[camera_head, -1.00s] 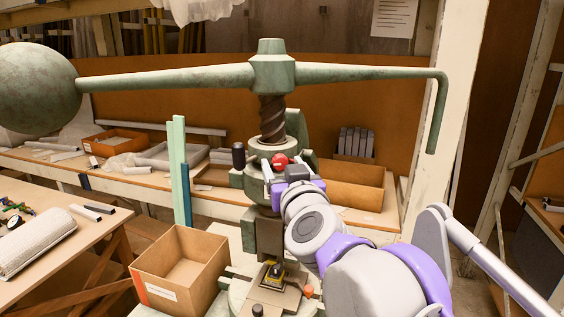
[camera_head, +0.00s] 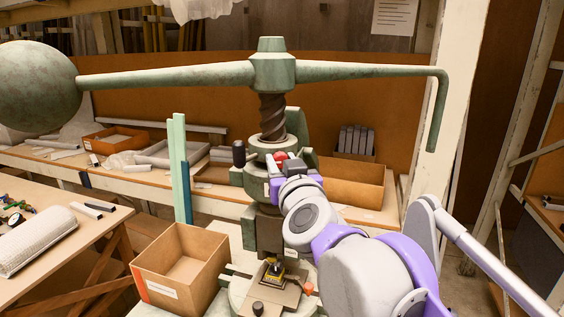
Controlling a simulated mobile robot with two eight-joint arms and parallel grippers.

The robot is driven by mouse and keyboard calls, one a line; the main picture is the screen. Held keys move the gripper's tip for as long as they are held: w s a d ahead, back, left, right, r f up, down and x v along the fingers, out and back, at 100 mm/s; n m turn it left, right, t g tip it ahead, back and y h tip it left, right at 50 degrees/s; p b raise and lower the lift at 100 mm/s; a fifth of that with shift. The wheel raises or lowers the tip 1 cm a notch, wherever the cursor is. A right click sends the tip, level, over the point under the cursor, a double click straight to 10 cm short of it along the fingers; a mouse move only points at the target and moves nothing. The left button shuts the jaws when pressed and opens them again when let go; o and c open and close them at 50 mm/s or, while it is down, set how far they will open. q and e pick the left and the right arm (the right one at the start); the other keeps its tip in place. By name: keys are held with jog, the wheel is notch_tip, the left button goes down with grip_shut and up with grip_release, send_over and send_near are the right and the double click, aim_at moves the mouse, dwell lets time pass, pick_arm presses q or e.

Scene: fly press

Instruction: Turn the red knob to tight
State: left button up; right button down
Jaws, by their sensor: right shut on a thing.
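The red knob (camera_head: 280,156) sits on the front of the green fly press (camera_head: 272,70), just below its big screw. Only its upper part shows. My right gripper (camera_head: 282,166) is at the knob and shut on it; its fingertips are mostly hidden behind its own grey and purple wrist. My right arm reaches in from the lower right. My left gripper is not in view.
The press's long lever with a heavy ball (camera_head: 38,88) spans the view above my arm. A cardboard box (camera_head: 182,265) stands left of the press base. A bench with trays (camera_head: 115,140) runs behind. A table (camera_head: 60,245) is at the left.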

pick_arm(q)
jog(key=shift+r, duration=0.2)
pick_arm(e)
jog(key=shift+m, duration=0.3)
pick_arm(q)
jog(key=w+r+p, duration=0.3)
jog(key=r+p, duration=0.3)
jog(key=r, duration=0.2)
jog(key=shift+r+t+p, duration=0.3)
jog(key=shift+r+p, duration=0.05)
jog(key=shift+p, duration=0.05)
pick_arm(e)
jog(key=shift+d+f+m, duration=0.1)
jog(key=shift+m, duration=4.2)
jog(key=shift+d+m, duration=0.1)
jog(key=shift+m, duration=4.2)
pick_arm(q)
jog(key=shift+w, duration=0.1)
pick_arm(e)
jog(key=c, duration=0.5)
grip_release()
jog(key=shift+s+f, duration=0.1)
